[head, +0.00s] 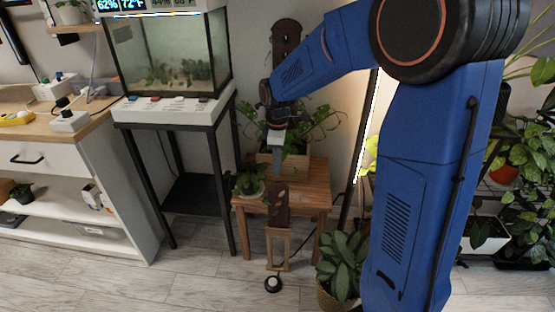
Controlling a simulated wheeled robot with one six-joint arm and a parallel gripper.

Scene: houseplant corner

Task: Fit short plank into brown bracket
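My gripper (277,161) points down above the small wooden table (315,187), in front of a wooden planter box. Its fingers look like one narrow grey shape, so I cannot tell whether they are open or shut, or whether they hold anything. A dark brown board (280,205) with small holes shows below the gripper, over the table's front edge. A lighter brown wooden frame (288,249) with an open middle shows directly below it; I cannot tell whether they touch. A second dark brown board (286,37) with a hole stands upright against the wall. Which piece is the short plank or the bracket is unclear.
A potted plant (248,181) stands on the table's left side, and the planter box (295,165) behind. A fish tank (168,58) on a black stand is at left. A leafy floor plant (342,262) stands right.

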